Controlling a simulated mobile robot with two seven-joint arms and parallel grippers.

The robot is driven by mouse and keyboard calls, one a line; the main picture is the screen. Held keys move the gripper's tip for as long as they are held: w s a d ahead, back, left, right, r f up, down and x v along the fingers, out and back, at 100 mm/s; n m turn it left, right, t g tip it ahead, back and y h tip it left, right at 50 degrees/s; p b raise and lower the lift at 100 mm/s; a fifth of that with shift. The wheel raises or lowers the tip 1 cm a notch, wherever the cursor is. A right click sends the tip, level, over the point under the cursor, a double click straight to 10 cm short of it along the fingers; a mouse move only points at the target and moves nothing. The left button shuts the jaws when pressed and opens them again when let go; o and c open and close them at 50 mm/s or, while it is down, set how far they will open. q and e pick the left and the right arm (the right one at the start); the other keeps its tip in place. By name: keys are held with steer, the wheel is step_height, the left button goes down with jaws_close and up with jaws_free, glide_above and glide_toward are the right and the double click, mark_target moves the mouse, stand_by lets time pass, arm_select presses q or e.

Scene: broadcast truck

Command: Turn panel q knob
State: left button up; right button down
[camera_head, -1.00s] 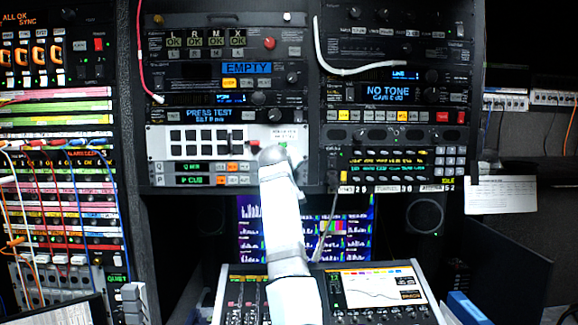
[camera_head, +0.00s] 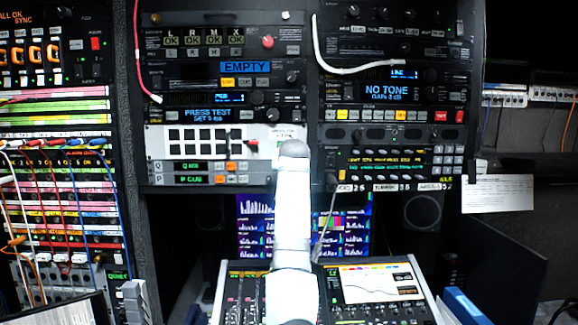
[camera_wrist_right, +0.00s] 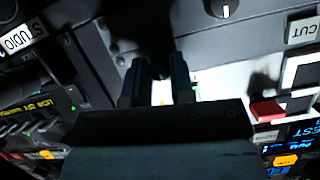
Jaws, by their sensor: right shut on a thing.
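The white panel (camera_head: 154,141) with black buttons sits in the rack, with the Q row (camera_head: 187,166) and P row (camera_head: 187,180) below it. My right arm (camera_head: 293,205) rises to the right end of these rows and hides its own gripper and the knob there in the head view. In the right wrist view my right gripper (camera_wrist_right: 157,90) has its fingers close together in front of the panel. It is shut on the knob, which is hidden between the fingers. My left gripper is not seen.
A red lever (camera_wrist_right: 265,108) and another dark knob (camera_wrist_right: 220,8) are close to the right gripper in the wrist view. A white cable (camera_head: 350,70) hangs above. The console (camera_head: 375,285) and a lit screen (camera_head: 345,225) are below.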

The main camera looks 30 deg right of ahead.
steer(key=shift+f+m, duration=0.1)
steer(key=shift+m, duration=0.3)
steer(key=c, duration=1)
jaws_free()
steer(key=shift+s, duration=0.1)
steer(key=shift+b+v, duration=2)
steer(key=shift+v, duration=4.85)
steer(key=shift+d, duration=0.1)
